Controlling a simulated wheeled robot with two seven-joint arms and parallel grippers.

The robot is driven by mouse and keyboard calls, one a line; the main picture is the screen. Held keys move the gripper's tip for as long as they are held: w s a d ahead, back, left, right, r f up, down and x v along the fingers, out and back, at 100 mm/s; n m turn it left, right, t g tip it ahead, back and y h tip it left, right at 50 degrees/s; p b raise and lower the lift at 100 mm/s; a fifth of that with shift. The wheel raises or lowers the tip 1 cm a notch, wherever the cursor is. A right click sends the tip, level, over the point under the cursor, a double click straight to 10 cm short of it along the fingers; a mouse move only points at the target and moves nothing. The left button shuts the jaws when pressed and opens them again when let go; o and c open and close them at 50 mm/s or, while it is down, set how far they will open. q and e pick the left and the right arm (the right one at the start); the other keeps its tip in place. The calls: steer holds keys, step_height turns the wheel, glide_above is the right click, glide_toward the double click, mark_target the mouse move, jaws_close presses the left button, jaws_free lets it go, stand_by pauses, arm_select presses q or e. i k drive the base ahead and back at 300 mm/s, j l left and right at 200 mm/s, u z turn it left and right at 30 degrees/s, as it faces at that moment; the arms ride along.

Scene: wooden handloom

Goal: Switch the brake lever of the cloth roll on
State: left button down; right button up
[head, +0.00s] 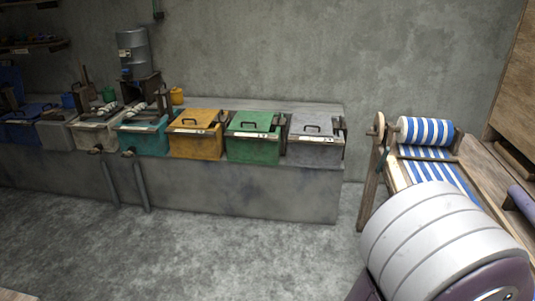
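The cloth roll (425,131), with blue and white stripes, sits on the wooden loom at the right of the head view. Striped cloth (421,172) runs from it down over the loom. The loom's lower right part is hidden. Neither of my grippers is in view.
A long grey concrete bench (250,190) along the wall carries several lidded vats, including an orange one (195,135), a green one (253,138) and a grey one (315,138). Grey floor (220,255) in front of the bench is clear.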

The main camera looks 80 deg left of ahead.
mark_target(387, 150)
steer(key=u, duration=1.9)
steer(key=i+j, duration=0.25)
steer(key=i, duration=0.2)
steer(key=i+j+u, duration=0.1)
steer(key=i+j, duration=0.4)
steer(key=i, duration=0.35)
steer(key=i+j+u, duration=0.1)
steer(key=i+j, duration=0.15)
steer(key=i, duration=0.15)
steer(key=i+j, duration=0.2)
steer(key=i, duration=0.25)
steer(key=i+l, duration=0.4)
steer(key=l+u, duration=0.05)
steer(key=l, duration=0.05)
